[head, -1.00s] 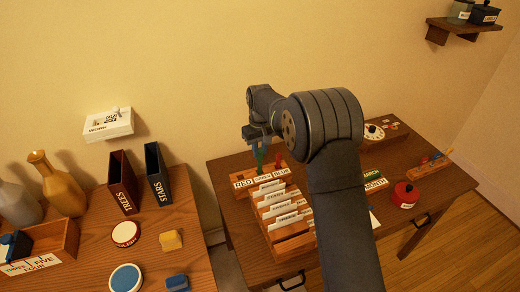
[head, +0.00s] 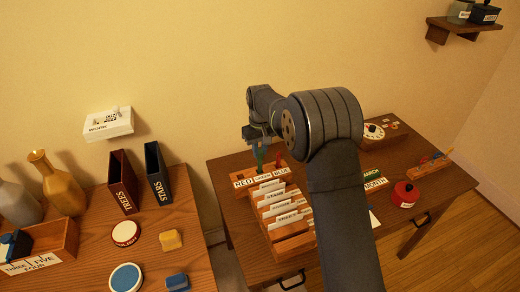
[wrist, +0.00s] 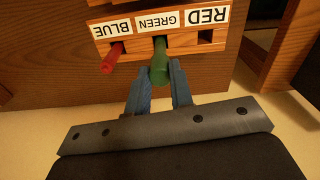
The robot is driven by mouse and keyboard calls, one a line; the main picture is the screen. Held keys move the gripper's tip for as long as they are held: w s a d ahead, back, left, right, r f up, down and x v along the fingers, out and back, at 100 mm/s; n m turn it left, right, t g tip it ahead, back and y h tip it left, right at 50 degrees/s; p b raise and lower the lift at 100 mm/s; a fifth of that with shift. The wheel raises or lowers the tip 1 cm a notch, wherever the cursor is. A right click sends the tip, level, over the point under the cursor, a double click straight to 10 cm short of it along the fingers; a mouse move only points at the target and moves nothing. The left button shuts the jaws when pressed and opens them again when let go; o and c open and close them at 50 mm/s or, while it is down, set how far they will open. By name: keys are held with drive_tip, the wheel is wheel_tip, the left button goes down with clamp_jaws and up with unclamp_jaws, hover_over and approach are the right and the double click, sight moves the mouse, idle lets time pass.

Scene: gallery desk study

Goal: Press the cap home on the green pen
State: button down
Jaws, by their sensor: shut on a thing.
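The green pen (head: 261,160) stands upright in the middle slot, marked GREEN, of a wooden pen rack (head: 222,184). In the wrist view the green pen (wrist: 160,46) shows end-on, with a wider green cap (wrist: 158,74) at its near end. My gripper (wrist: 158,72) has its two blue-grey fingers on either side of this cap and is shut on it. In the head view my gripper (head: 257,137) is above the rack, partly hidden by my arm. I cannot make out whether a gap is left between cap and pen.
A red pen (wrist: 113,58) stands in the slot marked BLUE, close beside my fingers. The slot marked RED (wrist: 205,37) is empty. A card file (head: 288,230) with several cards stands in front of the rack. A red pot (head: 405,194) is at the right.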

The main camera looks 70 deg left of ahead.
idle(0.3)
drive_tip(key=c, duration=0.7)
unclamp_jaws()
drive_tip(key=shift+r, duration=3.55)
clamp_jaws()
